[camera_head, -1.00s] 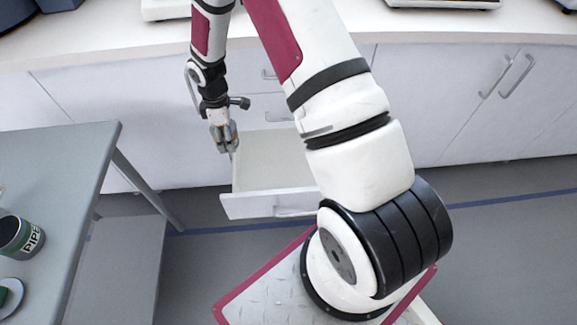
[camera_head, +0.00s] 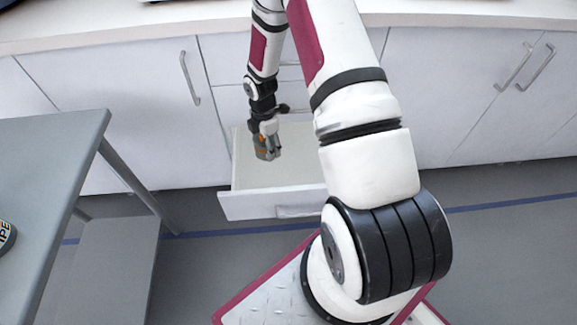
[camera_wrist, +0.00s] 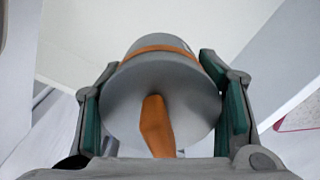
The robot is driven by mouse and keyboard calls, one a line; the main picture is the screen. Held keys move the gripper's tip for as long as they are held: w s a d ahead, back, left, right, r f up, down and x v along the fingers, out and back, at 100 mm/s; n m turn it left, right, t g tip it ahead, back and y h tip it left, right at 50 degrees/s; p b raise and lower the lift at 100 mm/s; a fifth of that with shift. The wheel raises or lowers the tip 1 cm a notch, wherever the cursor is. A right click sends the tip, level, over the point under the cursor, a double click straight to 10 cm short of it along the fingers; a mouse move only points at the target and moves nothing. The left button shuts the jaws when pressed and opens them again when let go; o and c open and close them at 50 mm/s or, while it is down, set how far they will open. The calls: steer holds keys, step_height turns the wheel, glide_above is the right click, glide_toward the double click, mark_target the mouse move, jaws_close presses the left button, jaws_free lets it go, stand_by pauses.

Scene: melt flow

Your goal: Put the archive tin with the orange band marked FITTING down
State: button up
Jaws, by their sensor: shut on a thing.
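The archive tin (camera_wrist: 190,85) is grey with an orange band, and an orange strip shows on the face toward the wrist camera. No lettering is readable in the wrist view. My gripper (camera_wrist: 165,100) is shut on the tin, with a green-padded finger on each side. In the head view my gripper (camera_head: 267,150) holds the small tin (camera_head: 264,155) over the open drawer (camera_head: 300,172). Whether the tin touches the drawer floor cannot be told.
The open drawer is pale, and its visible part looks empty. A grey table (camera_head: 45,150) stands at the left, with a dark tin (camera_head: 5,236) partly visible at the picture's edge. A white counter (camera_head: 130,25) runs above the closed cabinet doors (camera_head: 120,90).

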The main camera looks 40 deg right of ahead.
steer(key=s+d+b, duration=0.1)
steer(key=s+d, duration=0.3)
steer(key=d, duration=0.2)
steer(key=b, duration=0.3)
glide_above(288, 171)
step_height(288, 171, down, 8)
steer(key=shift+s+f, duration=0.1)
steer(key=shift+f+b, duration=0.8)
steer(key=shift+f, duration=1.2)
steer(key=o, duration=1.2)
step_height(288, 171, up, 12)
steer(key=p, duration=0.4)
steer(key=shift+p, duration=0.4)
